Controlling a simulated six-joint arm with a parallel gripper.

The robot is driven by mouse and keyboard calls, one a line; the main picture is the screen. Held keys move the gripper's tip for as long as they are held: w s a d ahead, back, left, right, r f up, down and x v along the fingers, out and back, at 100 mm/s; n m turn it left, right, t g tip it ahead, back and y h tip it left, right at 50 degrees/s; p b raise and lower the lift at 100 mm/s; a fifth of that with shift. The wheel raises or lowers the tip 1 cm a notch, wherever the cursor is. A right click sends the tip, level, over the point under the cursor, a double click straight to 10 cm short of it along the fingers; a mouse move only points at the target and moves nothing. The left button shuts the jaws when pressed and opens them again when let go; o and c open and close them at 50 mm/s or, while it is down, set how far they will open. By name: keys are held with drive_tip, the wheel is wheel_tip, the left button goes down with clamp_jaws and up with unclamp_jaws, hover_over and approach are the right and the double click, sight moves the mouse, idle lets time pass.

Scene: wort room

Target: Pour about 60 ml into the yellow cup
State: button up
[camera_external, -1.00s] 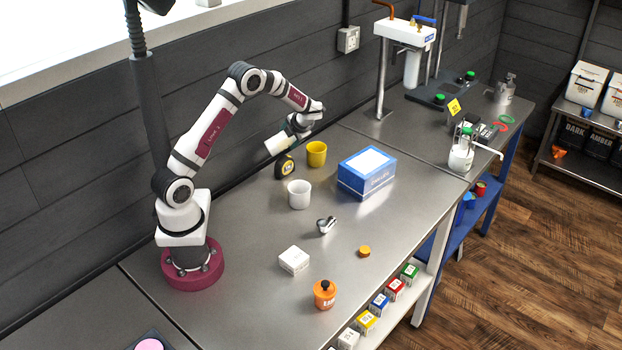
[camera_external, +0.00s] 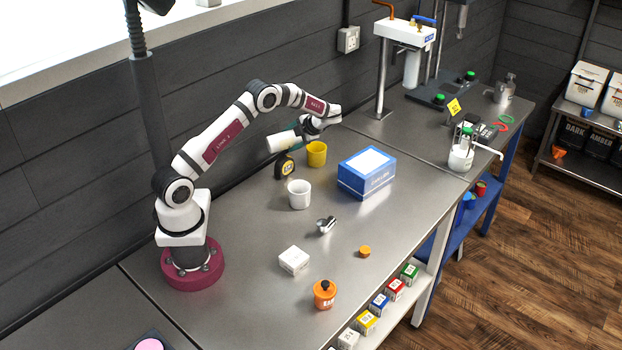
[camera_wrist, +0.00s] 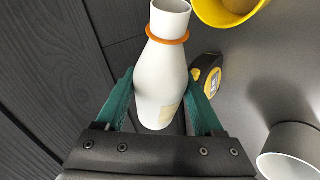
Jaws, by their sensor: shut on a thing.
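My gripper (camera_external: 304,132) is shut on a white bottle (camera_external: 282,141), held above the bench near the back wall. The bottle lies close to level in the external view. In the wrist view the teal fingers (camera_wrist: 162,88) clasp the bottle's body (camera_wrist: 160,75); an orange ring circles its neck and its open mouth is at the top. The yellow cup (camera_external: 316,154) stands upright just right of and below the bottle. It also shows in the wrist view (camera_wrist: 208,14), right of the bottle mouth and apart from it, with a tan patch inside. No stream is visible.
A black and yellow tape measure (camera_external: 284,166) stands beside the yellow cup. A white cup (camera_external: 299,194) is nearer the front. A blue box (camera_external: 366,178) is to the right. A metal jigger-like piece (camera_external: 326,225), a white box (camera_external: 293,260) and an orange jar (camera_external: 324,294) are farther forward.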

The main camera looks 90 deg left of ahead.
sight(286, 139)
idle(0.4)
drive_tip(key=shift+w+r+g, duration=0.1)
drive_tip(key=shift+r+g, duration=0.1)
drive_tip(key=shift+g, duration=0.3)
drive_tip(key=shift+s+m+p, duration=0.3)
drive_tip(key=shift+p, duration=0.05)
drive_tip(key=shift+s+r+p, duration=0.15)
drive_tip(key=shift+s+p, duration=0.15)
drive_tip(key=shift+s, duration=0.15)
drive_tip(key=shift+s+d+r+g, duration=0.1)
drive_tip(key=shift+r+g, duration=0.15)
drive_tip(key=shift+g, duration=0.15)
idle(0.9)
drive_tip(key=shift+s+d+f+n+t, duration=0.4)
drive_tip(key=shift+f+t, duration=0.15)
drive_tip(key=shift+t, duration=0.75)
drive_tip(key=shift+s+d+n+t, duration=0.15)
drive_tip(key=shift+d+n+t, duration=0.1)
drive_tip(key=shift+n+t, duration=0.2)
